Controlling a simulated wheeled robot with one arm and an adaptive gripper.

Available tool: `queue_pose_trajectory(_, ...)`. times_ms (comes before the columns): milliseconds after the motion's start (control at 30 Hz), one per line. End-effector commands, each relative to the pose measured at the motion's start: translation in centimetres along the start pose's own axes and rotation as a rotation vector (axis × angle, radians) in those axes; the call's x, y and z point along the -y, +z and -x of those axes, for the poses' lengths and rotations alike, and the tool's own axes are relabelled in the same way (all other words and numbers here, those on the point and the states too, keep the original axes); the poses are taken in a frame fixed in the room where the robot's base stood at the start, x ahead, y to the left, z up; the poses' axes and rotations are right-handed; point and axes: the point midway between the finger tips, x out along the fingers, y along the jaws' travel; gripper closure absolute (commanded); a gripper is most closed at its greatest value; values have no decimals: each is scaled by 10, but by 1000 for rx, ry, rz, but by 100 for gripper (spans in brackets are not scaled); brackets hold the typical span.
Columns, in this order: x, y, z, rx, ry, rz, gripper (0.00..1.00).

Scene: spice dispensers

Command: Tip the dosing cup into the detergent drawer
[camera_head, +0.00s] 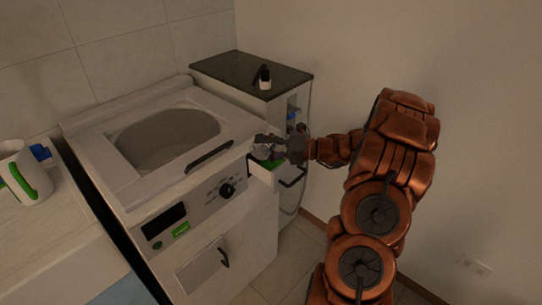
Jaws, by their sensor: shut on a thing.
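My gripper (268,146) is at the upper right front corner of the white washing machine (216,238). It is shut on a small pale cup (262,153), the dosing cup, which the fingers partly cover. The cup is small and dim here, so I cannot tell its tilt or what is in it. The detergent drawer (277,174) sticks out of the machine's front, just below the gripper and cup. Some green shows at the drawer under the gripper. The inside of the drawer is mostly hidden by the gripper.
A dark-topped cabinet (235,68) with a small dark-capped bottle (265,79) stands behind the machine. A white and green jug (22,174) stands on the left counter (40,225). The machine's dial (227,190) is left of the drawer. A bare wall is at right.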

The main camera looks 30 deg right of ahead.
Motion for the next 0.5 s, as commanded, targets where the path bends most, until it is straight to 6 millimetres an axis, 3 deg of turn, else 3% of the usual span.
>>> queue_pose_trajectory(500, 6, -9, -3, -5, -30, 70, 80)
